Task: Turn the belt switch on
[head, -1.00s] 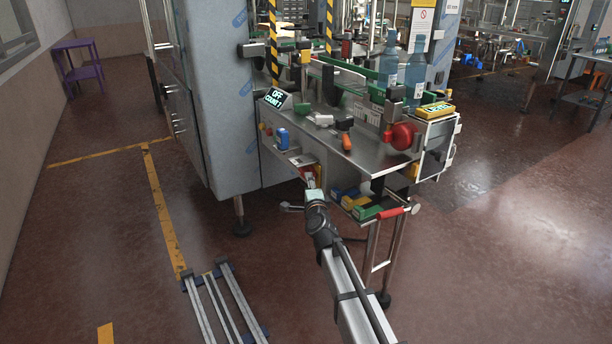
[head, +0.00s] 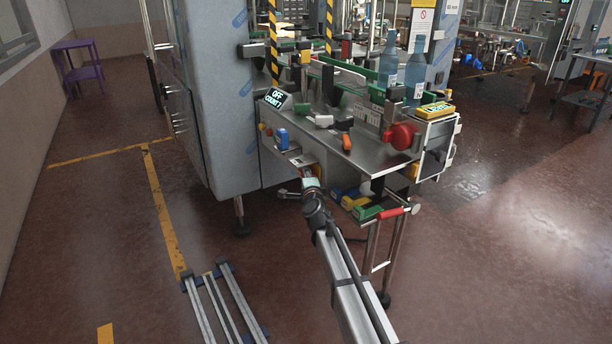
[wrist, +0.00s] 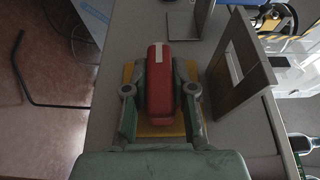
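In the wrist view, a red handle (wrist: 159,85) with a pale stripe at its far end stands over a yellow plate (wrist: 160,129); it looks like the belt switch. My gripper (wrist: 160,88) has one finger on each side of the red handle, close against it. I cannot tell whether the fingers press on it. In the head view, my gripper (head: 309,184) is at the machine's front, below the table edge, and my arm hides most of the switch. A small display (head: 274,98) on the machine reads OFF and COUNT.
A steel table (head: 365,155) carries a red round part (head: 400,136), an orange handle (head: 346,142) and blue bottles (head: 415,75). Coloured boxes (head: 366,212) sit below it to the right of my gripper. Rails (head: 222,300) lie on the floor at left.

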